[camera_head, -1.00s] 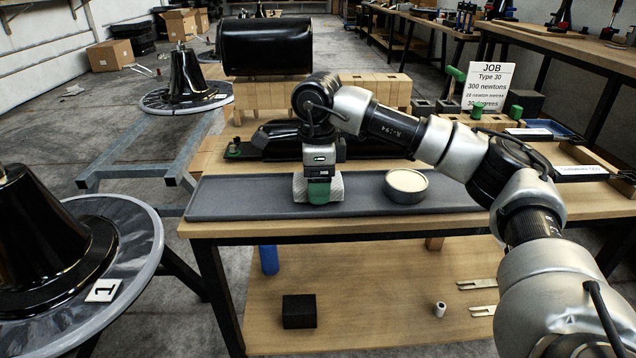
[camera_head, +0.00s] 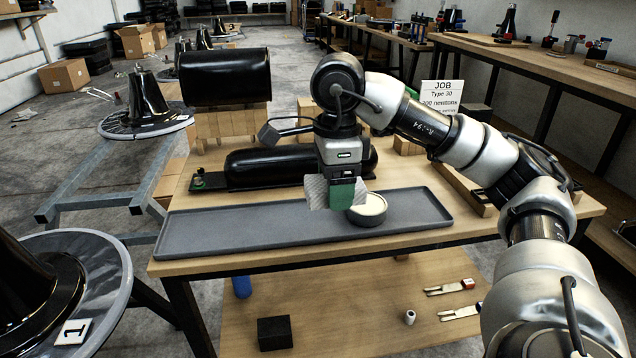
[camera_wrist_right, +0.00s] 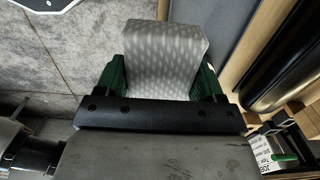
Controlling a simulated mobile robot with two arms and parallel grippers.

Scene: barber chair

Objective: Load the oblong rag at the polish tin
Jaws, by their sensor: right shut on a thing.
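The oblong rag (camera_head: 318,191) is pale grey-white with a woven pattern. My right gripper (camera_head: 343,196) is shut on it, with green fingers, and holds it above the grey tray (camera_head: 230,232). In the right wrist view the rag (camera_wrist_right: 165,60) sits between the two green fingers (camera_wrist_right: 162,85). The polish tin (camera_head: 368,207) is round and dark with a cream-coloured filling. My left gripper is not in view.
A long black cylinder (camera_head: 270,166) lies behind the tray, and a large black drum (camera_head: 225,78) rests on wooden blocks (camera_head: 232,122). A job sign (camera_head: 441,95) stands behind my right arm. The tray's left half is clear. A lower shelf (camera_head: 340,305) holds small parts.

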